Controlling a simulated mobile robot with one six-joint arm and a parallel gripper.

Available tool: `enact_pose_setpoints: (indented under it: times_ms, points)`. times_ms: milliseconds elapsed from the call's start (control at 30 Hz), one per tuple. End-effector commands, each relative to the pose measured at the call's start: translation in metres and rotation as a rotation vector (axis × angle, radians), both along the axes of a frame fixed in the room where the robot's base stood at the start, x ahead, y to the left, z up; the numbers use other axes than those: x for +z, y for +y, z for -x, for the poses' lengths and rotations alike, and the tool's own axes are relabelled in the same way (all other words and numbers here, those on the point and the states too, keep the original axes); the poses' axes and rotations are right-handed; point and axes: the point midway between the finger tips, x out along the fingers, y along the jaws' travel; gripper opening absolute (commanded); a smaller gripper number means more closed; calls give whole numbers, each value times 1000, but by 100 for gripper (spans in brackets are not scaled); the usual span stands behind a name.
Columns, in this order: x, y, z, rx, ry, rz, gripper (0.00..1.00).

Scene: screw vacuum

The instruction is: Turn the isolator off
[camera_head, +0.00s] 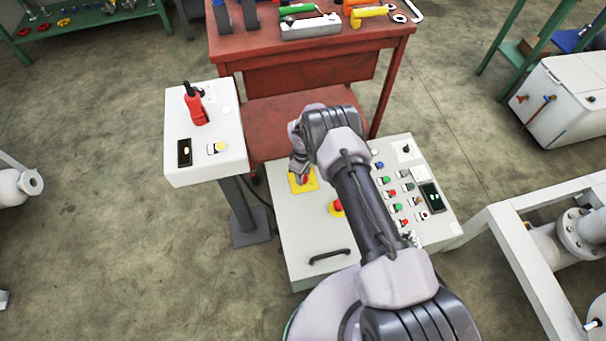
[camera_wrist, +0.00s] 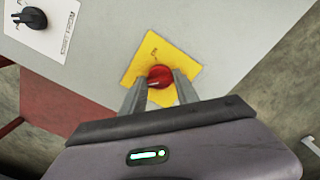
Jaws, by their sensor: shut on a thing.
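The isolator is a red rotary knob on a yellow square plate (camera_head: 297,186), on the light grey control panel (camera_head: 300,233). In the head view the red knob (camera_head: 304,180) is partly covered by my gripper (camera_head: 302,172). In the wrist view the red knob (camera_wrist: 160,76) sits between the two fingers of my gripper (camera_wrist: 161,82), with the yellow plate (camera_wrist: 188,62) around it. My gripper is shut on the knob. Small dark markings show on the plate above the knob, too small to read.
A black rotary knob (camera_wrist: 34,18) on a white label is nearby. Buttons (camera_head: 397,207) and a red mushroom button (camera_head: 337,207) share the panel. A pedestal with a red handle (camera_head: 198,108) stands left. A red table (camera_head: 310,50) with tools stands behind.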

Motion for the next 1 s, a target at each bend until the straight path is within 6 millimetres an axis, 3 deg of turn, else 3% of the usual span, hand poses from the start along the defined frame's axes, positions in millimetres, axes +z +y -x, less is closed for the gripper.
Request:
enact_pose_setpoints:
  times_ms: [167, 200, 300, 567, 667, 1000]
  points:
    - [0, 0, 0, 2, -1, 0, 0]
    - [0, 0, 0, 2, -1, 0, 44]
    - [0, 0, 0, 1, -1, 1, 58]
    - [1, 0, 0, 0, 0, 0, 58]
    - [10, 0, -1, 0, -1, 0, 58]
    - [106, 0, -1, 0, -3, -1, 58]
